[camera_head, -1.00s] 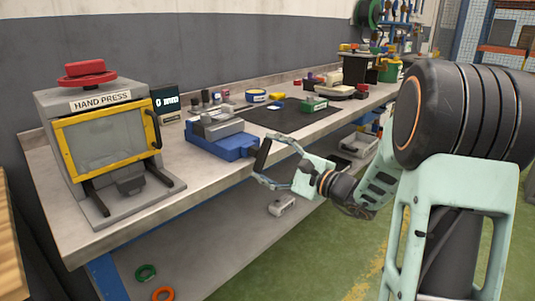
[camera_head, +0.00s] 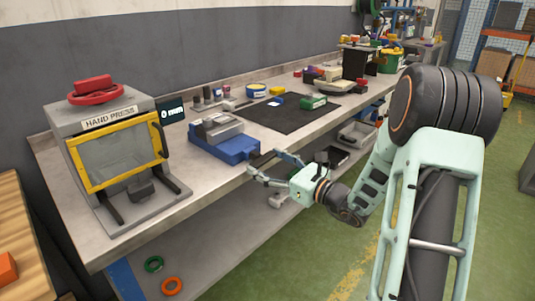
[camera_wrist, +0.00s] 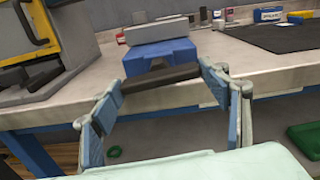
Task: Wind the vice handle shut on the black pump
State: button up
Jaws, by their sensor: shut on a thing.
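The vice (camera_head: 236,147) has a blue base and grey jaws and stands on the bench near its front edge; it also shows in the wrist view (camera_wrist: 160,55). Its handle (camera_wrist: 160,78) is a dark bar in front of the blue base, lying nearly level with a slight tilt. My gripper (camera_head: 265,163) is at the bench's front edge, its fingers closed on the two ends of the handle; the wrist view shows the bar spanning between the fingertips (camera_wrist: 161,82). I cannot make out the black pump for certain in any view.
A hand press (camera_head: 120,160) with a yellow-framed guard stands left of the vice. A black mat (camera_head: 288,117) with small items lies to the right. Below the bench is a shelf (camera_head: 225,245) with a green ring (camera_head: 154,264) and an orange ring (camera_head: 172,286). Open floor lies in front.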

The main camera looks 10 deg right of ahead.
jog(key=m+p, duration=0.2)
jog(key=p, duration=0.1)
jog(key=m+p, duration=0.3)
jog(key=shift+r+m, duration=0.2)
jog(key=shift+m, duration=0.1)
jog(key=m+p, duration=0.2)
jog(key=p, duration=0.1)
jog(key=shift+m, duration=0.3)
jog(key=shift+f+m+p, duration=0.15)
jog(key=shift+m+p, duration=0.3)
jog(key=shift+m, duration=0.15)
jog(key=shift+f, duration=0.1)
jog(key=o, duration=1.2)
jog(key=shift+c, duration=0.2)
jog(key=v, duration=1.2)
jog(key=shift+a, duration=0.1)
